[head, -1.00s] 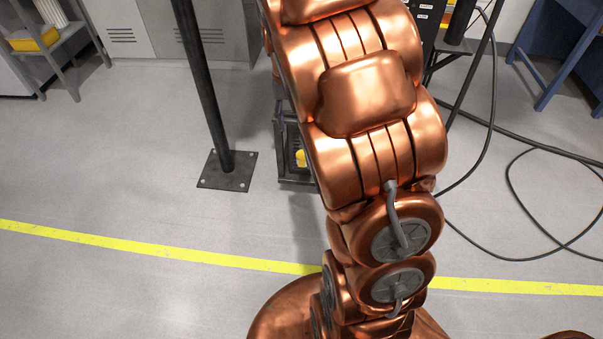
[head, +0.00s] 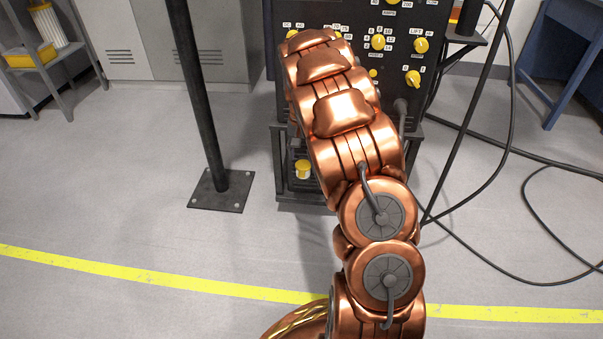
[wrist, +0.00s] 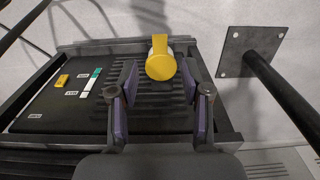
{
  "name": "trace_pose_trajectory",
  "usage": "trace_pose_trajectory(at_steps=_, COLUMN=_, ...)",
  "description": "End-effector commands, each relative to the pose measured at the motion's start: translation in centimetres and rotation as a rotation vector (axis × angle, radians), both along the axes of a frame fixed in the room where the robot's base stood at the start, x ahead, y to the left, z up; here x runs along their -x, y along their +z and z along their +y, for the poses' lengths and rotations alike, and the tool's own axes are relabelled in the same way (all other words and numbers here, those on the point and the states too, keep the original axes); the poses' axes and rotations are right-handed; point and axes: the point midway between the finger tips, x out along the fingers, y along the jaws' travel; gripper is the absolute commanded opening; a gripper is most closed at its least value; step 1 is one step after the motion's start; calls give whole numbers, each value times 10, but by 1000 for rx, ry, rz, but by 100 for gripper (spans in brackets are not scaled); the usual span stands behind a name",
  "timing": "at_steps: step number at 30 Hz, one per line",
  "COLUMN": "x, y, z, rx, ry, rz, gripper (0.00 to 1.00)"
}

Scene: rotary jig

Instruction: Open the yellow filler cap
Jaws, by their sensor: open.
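The yellow filler cap (head: 303,169) shows in the head view low on the front of the dark cart, just left of my arm. In the wrist view the yellow cap (wrist: 161,66) is near the top middle, with its round face toward the camera. My gripper (wrist: 158,78) is open in the wrist view, with one finger to the left of the cap and one to the right. The cap appears between or just beyond the fingertips, and I see no contact. Depth between them is hard to tell. My arm hides the gripper in the head view.
A dark panel (head: 408,55) with yellow knobs stands above the cap. A black post on a floor plate (head: 221,191) is to the left; the plate (wrist: 252,52) also shows at right in the wrist view. Black cables (head: 480,185) lie on the floor at right.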

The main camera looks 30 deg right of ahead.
Motion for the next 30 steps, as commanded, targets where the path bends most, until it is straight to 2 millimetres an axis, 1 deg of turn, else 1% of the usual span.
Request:
trace_pose_trajectory(at_steps=9, x=1, y=-46, z=0, rx=0, ry=1, rz=4, gripper=48)
trace_pose_trajectory(at_steps=12, x=0, y=-59, z=0, rx=0, ry=2, rz=3, gripper=48)
trace_pose_trajectory(at_steps=15, x=0, y=-68, z=0, rx=-1, ry=1, rz=1, gripper=48)
trace_pose_trajectory(at_steps=18, x=0, y=-70, z=0, rx=-1, ry=1, rz=1, gripper=48)
trace_pose_trajectory(at_steps=24, x=0, y=-70, z=0, rx=-1, ry=1, rz=1, gripper=48)
trace_pose_trajectory(at_steps=26, x=0, y=-70, z=0, rx=-1, ry=1, rz=1, gripper=43)
trace_pose_trajectory(at_steps=30, x=0, y=-70, z=0, rx=-1, ry=1, rz=1, gripper=28)
